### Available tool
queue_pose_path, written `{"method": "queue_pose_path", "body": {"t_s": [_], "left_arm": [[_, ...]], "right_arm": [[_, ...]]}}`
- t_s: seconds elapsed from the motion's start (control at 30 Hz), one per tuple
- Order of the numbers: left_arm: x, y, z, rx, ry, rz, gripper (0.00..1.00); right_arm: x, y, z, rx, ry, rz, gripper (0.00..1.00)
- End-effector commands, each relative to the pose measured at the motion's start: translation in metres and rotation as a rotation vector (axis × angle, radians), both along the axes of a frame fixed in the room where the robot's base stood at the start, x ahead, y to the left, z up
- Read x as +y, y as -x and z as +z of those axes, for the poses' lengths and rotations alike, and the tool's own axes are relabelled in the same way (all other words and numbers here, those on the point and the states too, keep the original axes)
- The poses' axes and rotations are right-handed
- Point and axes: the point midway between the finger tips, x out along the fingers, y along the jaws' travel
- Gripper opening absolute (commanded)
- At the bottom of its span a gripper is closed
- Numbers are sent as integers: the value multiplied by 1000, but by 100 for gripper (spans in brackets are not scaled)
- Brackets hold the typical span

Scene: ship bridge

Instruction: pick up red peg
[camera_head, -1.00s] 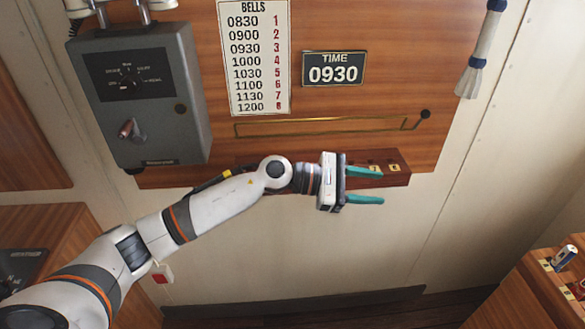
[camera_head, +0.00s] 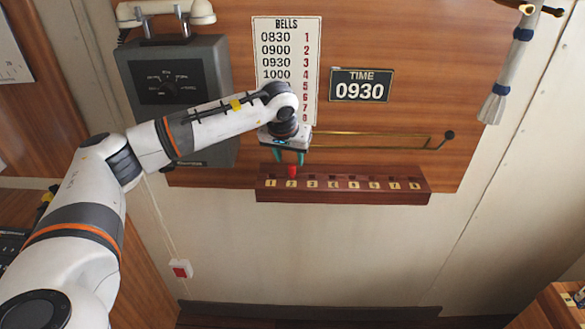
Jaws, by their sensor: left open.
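A red peg (camera_head: 292,171) stands upright in the wooden peg rail (camera_head: 345,196) on the wall, behind the label 2 near the rail's left end. My left gripper (camera_head: 288,158) points down just above the peg, with its two teal fingers apart. The fingertips are close to the peg's top, one on each side; I cannot tell whether they touch it. My right gripper is not in view.
Above the rail are a brass bar with a dark knob (camera_head: 448,135), a time sign (camera_head: 362,86) and a bells chart (camera_head: 285,45). A grey control box (camera_head: 150,90) is at the left, under a white telephone handset (camera_head: 165,11). A bell rope (camera_head: 505,70) hangs at the right.

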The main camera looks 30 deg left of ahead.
Motion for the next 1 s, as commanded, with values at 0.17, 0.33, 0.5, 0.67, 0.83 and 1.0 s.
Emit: {"method": "queue_pose_path", "body": {"t_s": [0.17,0.33,0.5,0.67,0.83,1.0], "left_arm": [[1,-4,-10,2,1,0,45],[5,-12,-32,5,1,1,45],[7,-19,-52,1,2,1,45],[7,-20,-55,-2,2,0,45],[7,-20,-55,-2,2,0,32],[7,-20,-54,-2,2,1,4]], "right_arm": [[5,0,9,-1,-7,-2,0],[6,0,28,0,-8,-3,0],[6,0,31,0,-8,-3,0],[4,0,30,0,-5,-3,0],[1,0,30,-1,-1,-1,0],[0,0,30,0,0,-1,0]]}}
